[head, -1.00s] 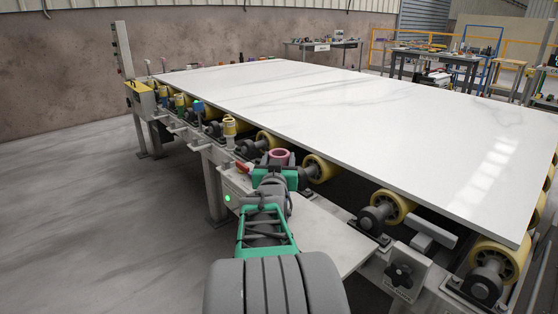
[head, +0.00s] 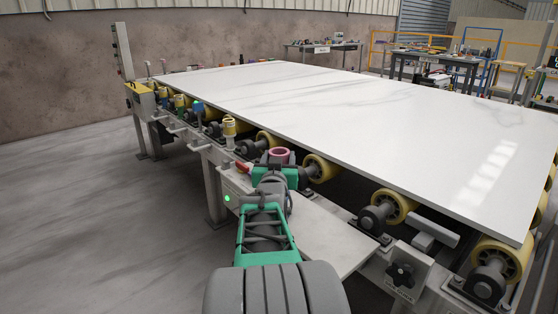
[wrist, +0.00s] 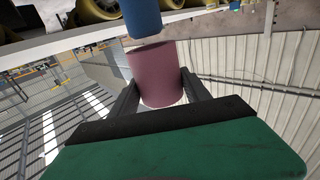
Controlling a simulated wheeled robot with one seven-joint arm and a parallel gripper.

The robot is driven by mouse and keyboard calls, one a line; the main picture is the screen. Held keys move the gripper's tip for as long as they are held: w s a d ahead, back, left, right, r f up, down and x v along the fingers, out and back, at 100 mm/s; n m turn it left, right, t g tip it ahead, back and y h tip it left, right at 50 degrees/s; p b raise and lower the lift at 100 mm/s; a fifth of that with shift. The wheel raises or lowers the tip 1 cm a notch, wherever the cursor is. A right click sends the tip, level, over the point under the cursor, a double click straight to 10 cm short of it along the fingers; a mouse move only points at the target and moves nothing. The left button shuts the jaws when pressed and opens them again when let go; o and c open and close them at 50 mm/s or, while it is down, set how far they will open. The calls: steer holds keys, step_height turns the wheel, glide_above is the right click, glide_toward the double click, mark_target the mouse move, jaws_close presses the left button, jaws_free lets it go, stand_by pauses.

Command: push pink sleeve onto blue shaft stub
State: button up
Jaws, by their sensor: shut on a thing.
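The pink sleeve (head: 279,156) is a short hollow cylinder, its open ring end facing up in the head view. In the wrist view the sleeve (wrist: 156,74) sits between the two dark fingers of my gripper (wrist: 161,92), which is shut on it. The blue shaft stub (wrist: 143,17) shows at the top of the wrist view, right at the sleeve's far end and roughly in line with it. In the head view my green gripper (head: 275,170) hides what lies under the sleeve.
The white stone slab (head: 340,110) lies on yellow rollers (head: 320,168) close to the right of my gripper. Open floor (head: 90,210) lies left of the frame.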

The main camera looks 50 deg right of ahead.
steer(key=shift+f+b, duration=3.5)
steer(key=o, duration=1.5)
steer(key=shift+o, duration=0.2)
steer(key=p+v, duration=0.1)
steer(key=v, duration=0.7)
steer(key=shift+w+d+p, duration=0.1)
steer(key=shift+p, duration=0.2)
